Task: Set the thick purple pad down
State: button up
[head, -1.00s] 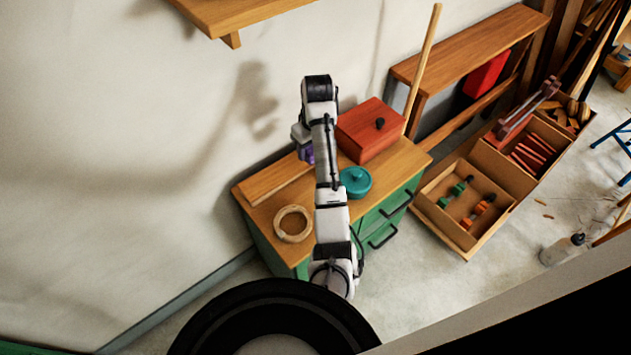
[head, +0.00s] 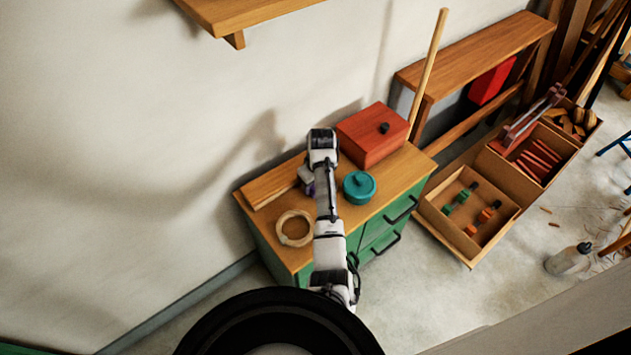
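The purple pad (head: 310,189) shows only as a small purple patch beside my arm, over the wooden top (head: 272,208) of the green cabinet. My gripper (head: 307,178) is right at the pad, low over the cabinet top between the wooden ring and the red box. My arm hides most of the pad and the fingertips. I cannot tell whether the fingers are closed on the pad, or whether the pad touches the top.
A teal lidded pot (head: 359,190) stands just right of my arm, and a red box (head: 372,135) behind it. A wooden ring (head: 294,228) lies at front left, a wooden strip (head: 270,184) along the wall side. Open crates (head: 470,250) sit on the floor at right.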

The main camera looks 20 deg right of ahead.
jog(key=o, duration=1)
jog(key=shift+f, duration=0.1)
